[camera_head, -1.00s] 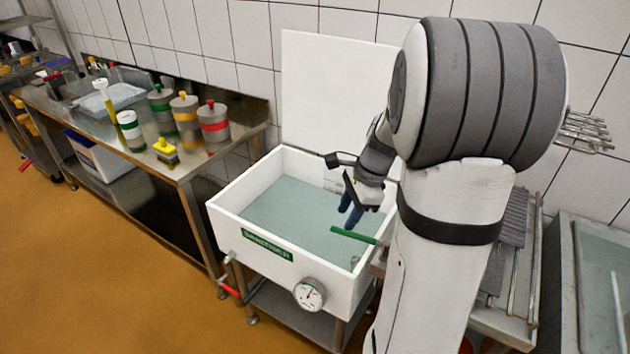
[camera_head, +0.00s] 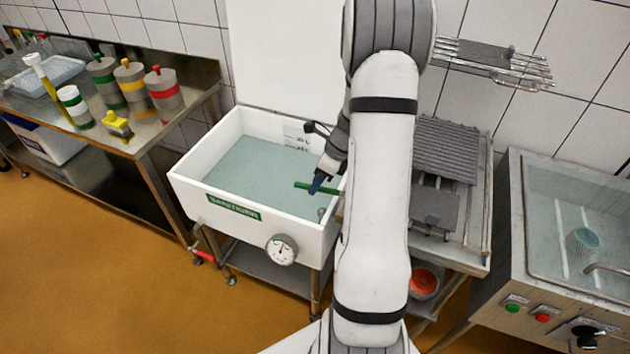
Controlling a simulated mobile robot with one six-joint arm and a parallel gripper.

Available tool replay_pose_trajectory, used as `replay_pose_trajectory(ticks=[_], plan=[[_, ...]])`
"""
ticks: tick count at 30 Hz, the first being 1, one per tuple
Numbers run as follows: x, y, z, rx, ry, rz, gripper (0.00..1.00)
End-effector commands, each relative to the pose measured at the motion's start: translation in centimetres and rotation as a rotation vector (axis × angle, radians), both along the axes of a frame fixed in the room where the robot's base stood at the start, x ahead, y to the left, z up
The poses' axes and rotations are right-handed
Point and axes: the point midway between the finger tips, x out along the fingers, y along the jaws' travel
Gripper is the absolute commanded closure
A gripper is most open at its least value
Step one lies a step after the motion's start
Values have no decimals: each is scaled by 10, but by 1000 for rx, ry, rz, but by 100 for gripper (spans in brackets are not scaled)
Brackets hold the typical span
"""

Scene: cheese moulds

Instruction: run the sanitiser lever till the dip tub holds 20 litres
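The white dip tub (camera_head: 190,190) has a green label reading SANITISER on its front wall. Pale blue-green liquid (camera_head: 250,168) covers its floor. Level marks (camera_head: 300,135) show on the inner back wall, too small to read surely. A green lever (camera_head: 301,185) sticks out over the tub's right side, roughly level. My arm hides the tub's right end and the lever's base.
A steel table (camera_head: 130,140) with several coloured-lid containers stands left. A rack with grey ribbed mats (camera_head: 445,150) and a steel basin (camera_head: 545,270) stand right.

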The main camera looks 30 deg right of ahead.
Motion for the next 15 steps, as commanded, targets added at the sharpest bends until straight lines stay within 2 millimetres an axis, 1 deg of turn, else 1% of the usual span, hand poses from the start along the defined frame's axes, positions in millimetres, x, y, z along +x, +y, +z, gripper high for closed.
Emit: replay_pose_trajectory(ticks=[8, 15], plan=[[0, 1, -2, -1, 0, 2, 62], [0, 2, -2, -1, -1, 3, 81]])
